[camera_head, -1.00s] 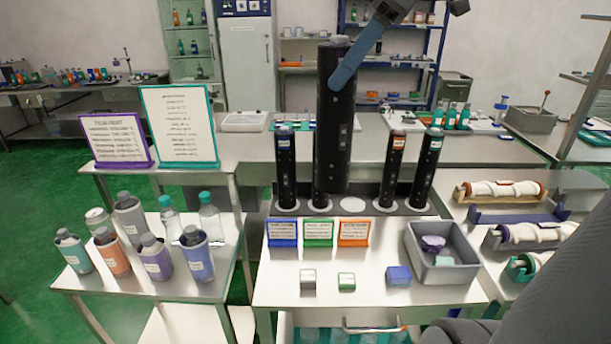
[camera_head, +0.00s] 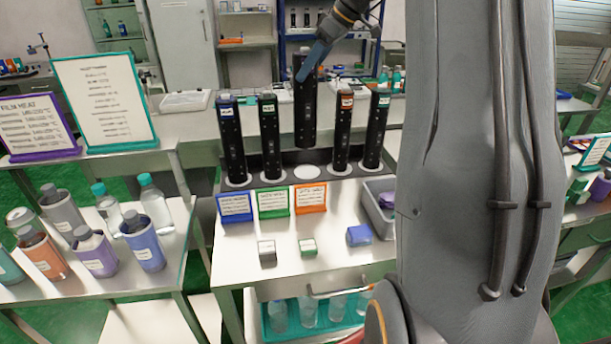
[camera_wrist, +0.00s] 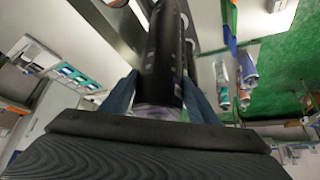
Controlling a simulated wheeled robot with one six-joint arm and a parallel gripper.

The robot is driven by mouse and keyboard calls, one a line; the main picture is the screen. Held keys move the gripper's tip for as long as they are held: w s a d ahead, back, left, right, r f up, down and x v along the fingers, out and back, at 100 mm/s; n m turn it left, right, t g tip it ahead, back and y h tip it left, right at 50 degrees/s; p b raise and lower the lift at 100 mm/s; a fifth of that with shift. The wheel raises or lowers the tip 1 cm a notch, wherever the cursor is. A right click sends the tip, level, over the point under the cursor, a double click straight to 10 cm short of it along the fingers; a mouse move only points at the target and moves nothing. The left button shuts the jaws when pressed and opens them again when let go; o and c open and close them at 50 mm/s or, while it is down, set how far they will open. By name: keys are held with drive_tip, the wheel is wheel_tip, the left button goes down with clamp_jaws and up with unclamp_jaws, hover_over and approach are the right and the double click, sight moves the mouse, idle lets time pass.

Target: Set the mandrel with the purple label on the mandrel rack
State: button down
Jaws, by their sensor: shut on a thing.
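My gripper (camera_head: 303,74) has blue fingers and is shut on the upper part of a tall black mandrel (camera_head: 306,118). The held mandrel hangs about upright, its lower end apart from the dark mandrel rack (camera_head: 286,158). In the head view it lines up above the rack's pale empty middle seat (camera_head: 307,171); its exact depth is hard to tell. In the wrist view the mandrel (camera_wrist: 163,60) runs between both fingers, with a purplish band (camera_wrist: 157,113) at its near end. Its label does not show clearly in the head view.
Mandrels labelled blue (camera_head: 232,145), green (camera_head: 269,140), orange (camera_head: 343,135) and teal (camera_head: 376,132) stand in the rack on both sides of the empty seat. Three small signs (camera_head: 273,202) stand in front. A grey bin (camera_head: 378,218) is partly hidden by my arm.

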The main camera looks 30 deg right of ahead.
sight(312, 105)
drive_tip(key=shift+w+d+f, duration=0.5)
drive_tip(key=shift+w+f, duration=0.05)
drive_tip(key=shift+f, duration=0.15)
wheel_tip(312, 105, down, 10)
drive_tip(key=p, duration=0.3)
drive_tip(key=shift+r, duration=0.2)
drive_tip(key=shift+f, duration=0.3)
drive_tip(key=c, duration=0.7)
unclamp_jaws()
drive_tip(key=shift+r, duration=0.1)
